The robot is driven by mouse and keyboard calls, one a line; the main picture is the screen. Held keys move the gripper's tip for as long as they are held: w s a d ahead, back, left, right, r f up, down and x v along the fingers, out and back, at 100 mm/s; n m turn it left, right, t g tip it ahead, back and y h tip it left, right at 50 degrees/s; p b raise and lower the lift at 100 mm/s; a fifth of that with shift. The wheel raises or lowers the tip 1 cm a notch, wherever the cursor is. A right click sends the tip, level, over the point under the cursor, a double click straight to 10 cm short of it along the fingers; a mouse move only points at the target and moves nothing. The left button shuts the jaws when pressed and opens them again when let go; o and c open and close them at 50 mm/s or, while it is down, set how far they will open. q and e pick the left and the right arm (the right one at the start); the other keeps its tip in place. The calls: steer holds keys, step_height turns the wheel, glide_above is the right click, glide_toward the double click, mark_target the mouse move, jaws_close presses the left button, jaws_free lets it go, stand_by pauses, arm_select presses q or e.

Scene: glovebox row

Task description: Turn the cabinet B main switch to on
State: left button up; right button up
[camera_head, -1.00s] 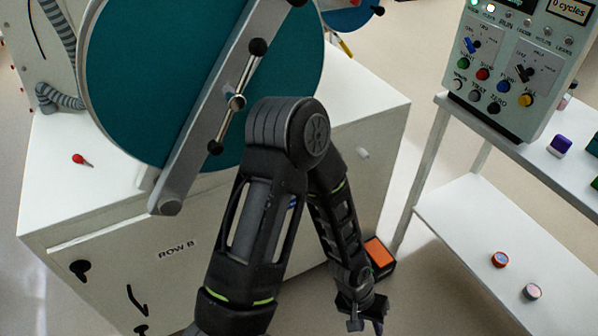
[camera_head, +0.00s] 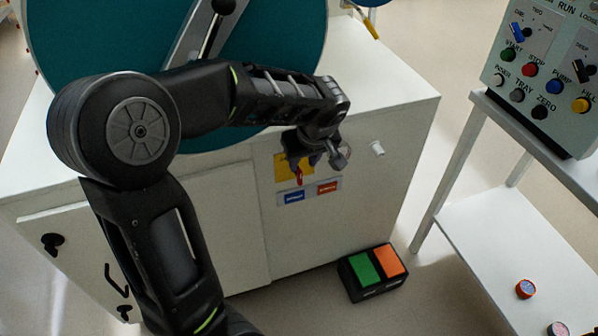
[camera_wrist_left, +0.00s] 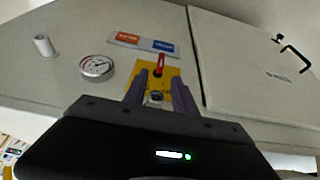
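The main switch is a red handle (camera_head: 299,177) on a yellow plate (camera_head: 283,166) on the white cabinet (camera_head: 225,215) front. The handle points down, nearer the blue label (camera_head: 293,197) than the orange-red label (camera_head: 327,188). The left wrist view shows the handle (camera_wrist_left: 160,63) and the plate (camera_wrist_left: 173,74), seen upside down. My left gripper (camera_head: 308,160) is in front of the plate. In the left wrist view my left gripper (camera_wrist_left: 159,82) has its fingers apart, with the handle just beyond and between the tips. I cannot tell whether they touch it. My right gripper is out of view.
A round gauge (camera_wrist_left: 97,67) and a white knob (camera_head: 377,149) sit beside the switch. A green and orange pedal box (camera_head: 373,272) is on the floor. A control panel (camera_head: 545,75) on a white shelf stand (camera_head: 455,165) is at right. A large teal disc (camera_head: 90,40) is above.

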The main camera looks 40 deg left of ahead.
mark_target(300, 172)
arm_select(q)
steer(key=x, duration=0.7)
steer(key=shift+f, duration=0.25)
steer(key=shift+c, duration=0.4)
jaws_close()
